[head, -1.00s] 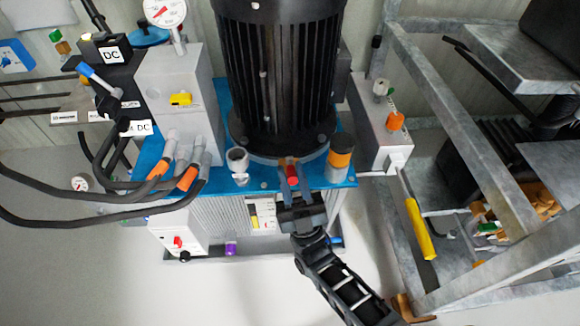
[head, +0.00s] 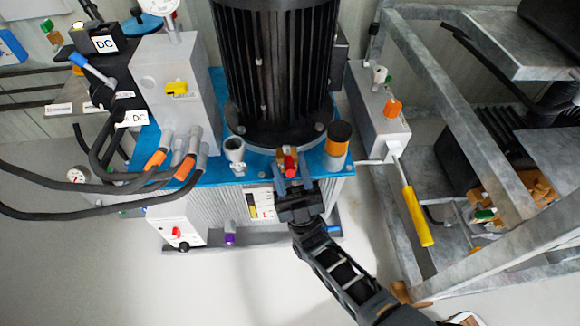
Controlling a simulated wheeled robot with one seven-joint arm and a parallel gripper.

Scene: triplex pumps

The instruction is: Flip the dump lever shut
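A small red-tipped lever (head: 290,165) sits on a brass-coloured fitting (head: 288,152) at the front edge of the blue pump top, below the black motor. I take it to be the dump lever; no label on it is readable. My gripper (head: 292,179) is right in front of it, with one finger on each side of the red part. The fingers look apart, and I cannot tell whether they touch it. The lever's lower part is hidden by my gripper.
A grey filler (head: 234,155) and an orange-black cap (head: 338,145) flank the lever closely. The black motor (head: 275,75) rises behind. A yellow-handled lever (head: 416,215) sticks out from the grey box (head: 378,115) at right. Black hoses (head: 80,187) with orange collars lie left.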

